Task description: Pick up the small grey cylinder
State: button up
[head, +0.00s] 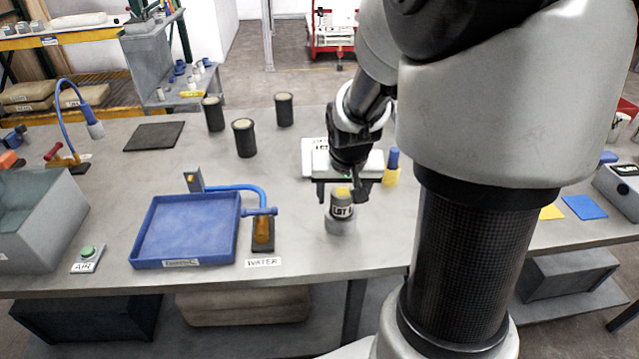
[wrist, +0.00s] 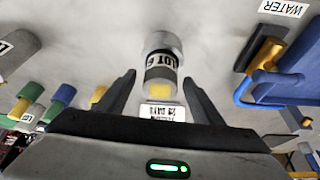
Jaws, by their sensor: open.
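The small grey cylinder (head: 340,224) stands upright on the grey table, with a pale label band reading "LOT" and a yellow patch at its top. In the wrist view the cylinder (wrist: 163,44) shows at the upper middle, its yellow end toward me. My gripper (head: 341,198) points down over it, its fingers apart on either side of the cylinder's upper part in the picture. In the wrist view my gripper (wrist: 160,77) is open, with a visible gap between each finger and the cylinder. I cannot tell exactly how far down the fingers reach.
A blue tray (head: 188,262) and a blue-and-orange water tap (head: 263,230) stand left of the cylinder. Several black cups, one near the middle (head: 244,138), stand farther back. A yellow-and-blue piece (head: 392,168) stands behind right. Bare table surrounds the cylinder.

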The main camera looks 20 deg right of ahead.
jog(key=shift+c, duration=0.5)
jog(key=shift+r, duration=0.1)
jog(key=c, duration=1.4)
